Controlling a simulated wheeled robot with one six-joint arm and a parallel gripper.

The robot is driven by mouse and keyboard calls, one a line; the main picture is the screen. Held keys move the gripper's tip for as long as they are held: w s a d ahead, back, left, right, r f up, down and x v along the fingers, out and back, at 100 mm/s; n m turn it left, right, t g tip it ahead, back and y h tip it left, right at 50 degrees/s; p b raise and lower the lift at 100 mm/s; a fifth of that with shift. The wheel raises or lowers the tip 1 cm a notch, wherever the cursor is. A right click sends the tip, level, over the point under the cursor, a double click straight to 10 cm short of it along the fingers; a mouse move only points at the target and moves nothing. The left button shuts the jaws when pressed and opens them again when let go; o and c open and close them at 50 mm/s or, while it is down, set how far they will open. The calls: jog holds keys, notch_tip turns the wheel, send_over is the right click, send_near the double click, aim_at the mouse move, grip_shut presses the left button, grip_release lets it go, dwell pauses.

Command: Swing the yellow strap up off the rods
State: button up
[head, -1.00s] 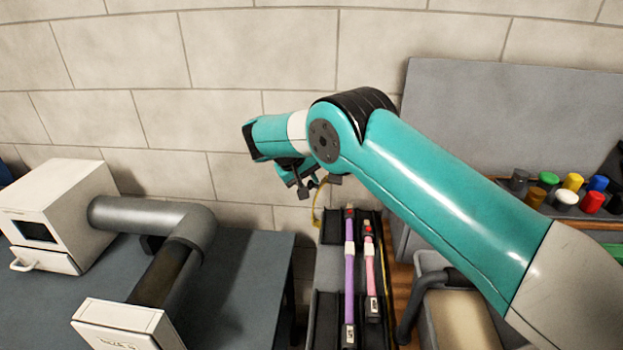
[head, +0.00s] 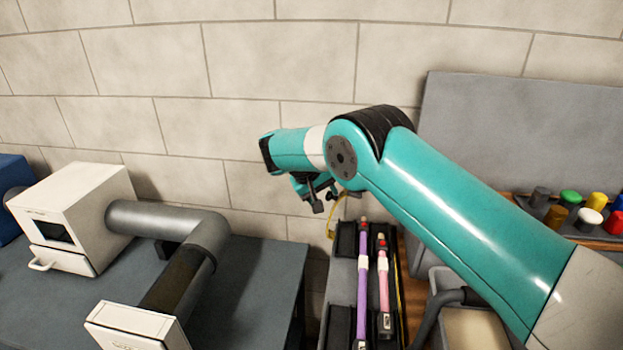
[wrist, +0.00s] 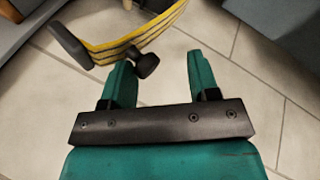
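The yellow strap (head: 331,218) shows as a thin curve at the far left corner of the rod tray, partly hidden behind my gripper (head: 318,200). In the wrist view the strap (wrist: 130,38) is a yellow band with dark stripes, ahead of my fingers, with a dark knob (wrist: 147,65) by the left fingertip. My gripper (wrist: 162,65) is open, its fingers apart with floor showing between them. Whether the left finger touches the knob I cannot tell. The purple rod (head: 362,285) and pink rod (head: 383,285) lie side by side in the tray. No strap crosses their visible lengths.
The dark tray (head: 340,300) stands right of a blue-grey table (head: 250,280) bearing a white box (head: 75,215) and a grey bent duct (head: 165,222). A grey bin (head: 440,285) and coloured caps (head: 570,197) are at the right. A block wall is behind.

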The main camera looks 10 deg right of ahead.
jog(key=p+v, duration=0.5)
jog(key=v, duration=1.2)
jog(key=shift+r+p, duration=0.15)
jog(key=shift+p, duration=0.2)
jog(key=shift+a, duration=0.1)
jog(key=s+d+r+n+y+b, duration=0.2)
jog(key=s+d+r+n+y, duration=0.1)
jog(key=s+d+r, duration=0.45)
jog(key=s+a+n+g+y+b, duration=0.1)
jog(key=s+y, duration=0.5)
jog(key=s, duration=2.6)
jog(key=shift+a+f+n+g+b, duration=0.15)
jog(key=shift+f+n+g+b, duration=0.25)
jog(key=shift+n+g, duration=0.35)
